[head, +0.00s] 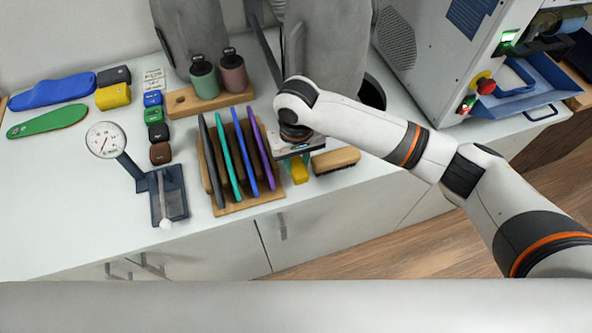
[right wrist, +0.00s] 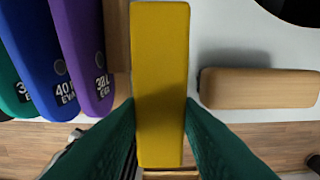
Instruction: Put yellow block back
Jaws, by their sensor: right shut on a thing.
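The held yellow block (head: 299,171) shows below my right wrist in the head view, beside the rack's right end. In the right wrist view the yellow block (right wrist: 160,60) is long and upright in the picture. The dark green fingers of my right gripper (right wrist: 160,118) are shut on it from both sides. In the head view the arm hides most of this gripper. Another yellow block (head: 113,96) lies at the left of the counter, next to a black block (head: 113,76). My left gripper is not in view.
A wooden rack (head: 250,203) holds several coloured insoles upright, close left of the held block. A wooden-backed brush (head: 335,160) lies close to its right. A dial gauge (head: 106,140), small coloured blocks and two bottles (head: 204,77) stand further left. A machine (head: 440,50) stands at the right.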

